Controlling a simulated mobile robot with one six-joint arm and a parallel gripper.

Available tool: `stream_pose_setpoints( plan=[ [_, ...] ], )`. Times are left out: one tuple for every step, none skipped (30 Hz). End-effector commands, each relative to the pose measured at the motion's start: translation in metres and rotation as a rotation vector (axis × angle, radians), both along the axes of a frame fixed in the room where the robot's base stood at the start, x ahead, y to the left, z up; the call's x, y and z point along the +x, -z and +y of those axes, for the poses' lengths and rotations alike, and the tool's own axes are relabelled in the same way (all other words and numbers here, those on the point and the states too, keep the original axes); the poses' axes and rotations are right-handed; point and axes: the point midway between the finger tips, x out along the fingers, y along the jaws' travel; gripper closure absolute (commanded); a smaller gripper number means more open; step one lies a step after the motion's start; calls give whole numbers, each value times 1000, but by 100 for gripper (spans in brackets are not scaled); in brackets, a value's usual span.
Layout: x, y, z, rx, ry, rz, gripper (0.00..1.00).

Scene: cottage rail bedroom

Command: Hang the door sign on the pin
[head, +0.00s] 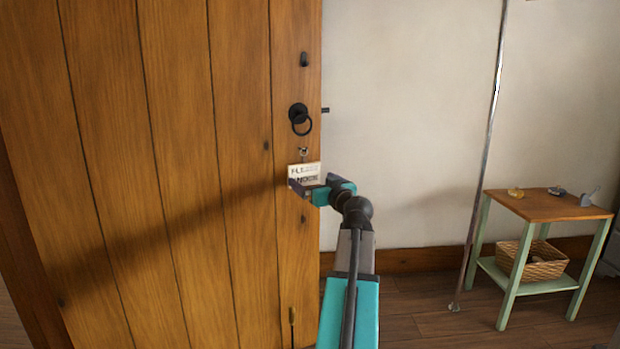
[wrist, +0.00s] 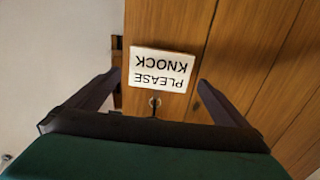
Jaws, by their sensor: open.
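The door sign (head: 311,169) is a small white plate with dark lettering, flat against or very close to the plank door, just below the pin (head: 303,151). In the wrist view the sign (wrist: 162,69) shows upside down, reading PLEASE KNOCK, slightly tilted. The pin (wrist: 154,102) is at its top edge there; whether the sign's hanger is over it is too small to tell. My gripper (head: 312,187) is open at the sign's lower part in the head view. In the wrist view its fingers (wrist: 157,82) stand apart on either side of the sign, with gaps showing.
The wooden door (head: 180,150) carries a black ring handle (head: 299,115) above the pin. A pale wall (head: 410,110) lies to the right. A small side table (head: 547,205) with a wicker basket (head: 540,262) stands at the far right. Some bare floor lies between.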

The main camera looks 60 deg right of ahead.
Motion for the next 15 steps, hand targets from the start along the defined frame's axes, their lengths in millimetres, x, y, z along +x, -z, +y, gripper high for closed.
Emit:
stream_pose_setpoints(
  plan=[
    [-6,0,5,0,1,0,0],
    [-9,0,7,0,1,0,0],
    [-12,0,9,0,0,0,0],
    [-15,0,11,0,0,0,0],
    [-18,0,13,0,1,0,0],
    [-22,0,15,0,1,0,0],
    [-25,0,17,0,1,0,0],
    [-28,0,18,0,1,0,0],
    [-31,0,21,-1,0,1,0],
    [-34,0,23,0,0,1,0],
    [-36,0,25,0,0,1,0],
    [-40,0,27,0,0,1,0],
    [-43,0,28,0,0,1,0],
    [-45,0,30,0,0,1,0],
    [-48,0,31,0,0,1,0]
  ],
)
